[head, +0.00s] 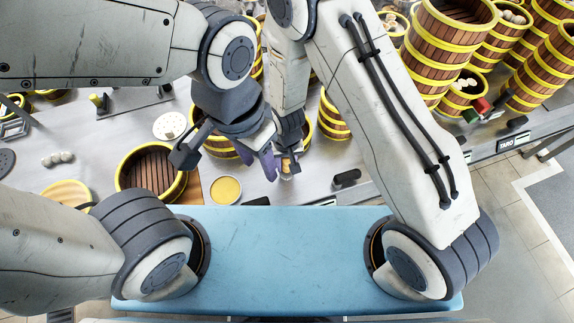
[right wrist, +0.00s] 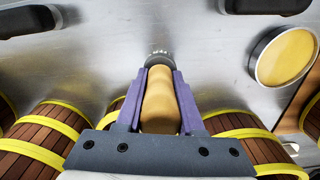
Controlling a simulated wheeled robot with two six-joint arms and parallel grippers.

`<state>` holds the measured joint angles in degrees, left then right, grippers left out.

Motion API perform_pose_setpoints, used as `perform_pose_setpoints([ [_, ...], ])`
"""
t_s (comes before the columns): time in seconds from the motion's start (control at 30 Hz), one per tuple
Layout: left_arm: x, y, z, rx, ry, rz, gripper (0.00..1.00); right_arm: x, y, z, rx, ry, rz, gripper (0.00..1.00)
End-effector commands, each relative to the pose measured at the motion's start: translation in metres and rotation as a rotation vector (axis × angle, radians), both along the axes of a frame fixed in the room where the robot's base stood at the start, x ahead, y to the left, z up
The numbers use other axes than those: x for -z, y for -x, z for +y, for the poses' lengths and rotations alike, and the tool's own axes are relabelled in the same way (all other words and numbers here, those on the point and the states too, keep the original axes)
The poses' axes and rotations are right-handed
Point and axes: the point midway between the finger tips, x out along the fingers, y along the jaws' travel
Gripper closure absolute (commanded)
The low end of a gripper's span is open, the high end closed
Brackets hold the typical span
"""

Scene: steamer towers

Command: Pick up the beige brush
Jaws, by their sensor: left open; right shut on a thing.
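The beige brush (right wrist: 159,100) shows in the right wrist view, with its smooth handle between the purple fingers and grey bristles at its far end. My right gripper (right wrist: 161,76) is shut on it. In the head view the right gripper (head: 281,164) is over the grey counter near its front edge, and the brush is mostly hidden by the fingers. My left gripper (head: 214,156) is open and empty, just left of the right one, above the basket area. Whether the bristles touch the counter is unclear.
An open steamer basket (head: 150,170) and a yellow round dish (head: 226,190) sit at the counter's front left. A dark handle-like object (head: 346,178) lies to the right. Stacked steamers (head: 447,45) stand at the back right. The dish (right wrist: 285,55) is close beside the right gripper.

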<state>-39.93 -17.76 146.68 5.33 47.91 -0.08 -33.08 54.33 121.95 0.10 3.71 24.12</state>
Motion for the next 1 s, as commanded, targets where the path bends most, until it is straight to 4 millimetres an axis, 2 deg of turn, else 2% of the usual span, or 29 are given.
perform_pose_setpoints([
  [0.27,-0.014,0.0,0.0,0.002,0.0,0.0,0.5,-0.017,0.0,0.0,0.0,0.0,-0.001,1.0],
  [0.47,-0.039,0.0,0.0,0.005,0.0,0.0,0.5,-0.05,-0.001,0.001,0.0,-0.001,-0.002,1.0],
  [0.8,-0.067,0.0,0.0,0.006,0.0,-0.001,0.5,-0.091,0.061,-0.049,0.001,0.003,0.004,1.0],
  [1.0,-0.083,0.0,0.0,0.004,0.0,0.0,0.5,-0.108,0.083,-0.066,0.002,0.001,0.003,1.0],
])
